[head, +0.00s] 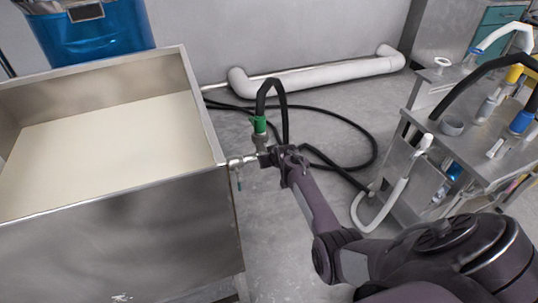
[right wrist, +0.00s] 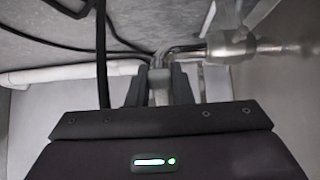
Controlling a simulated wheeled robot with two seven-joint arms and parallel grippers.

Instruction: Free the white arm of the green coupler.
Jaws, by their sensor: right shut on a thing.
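The green coupler (head: 259,125) sits at the end of a black hose (head: 270,90), above the metal pipe fitting (head: 243,160) on the tank's right side. My right gripper (head: 273,157) is at the fitting, just below and right of the green part. In the right wrist view, its fingers (right wrist: 160,86) are closed around a narrow pale piece (right wrist: 159,82), which looks like the coupler's white arm. The fingers hide most of it. The metal fitting (right wrist: 230,46) shows beyond them, blurred. My left gripper is out of view.
The steel tank (head: 120,245) with pale contents stands at left. Black hose (head: 372,150) loops on the floor behind my right arm. A metal cart (head: 460,148) with hoses and fittings stands at right. A thick white pipe (head: 320,78) runs along the wall.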

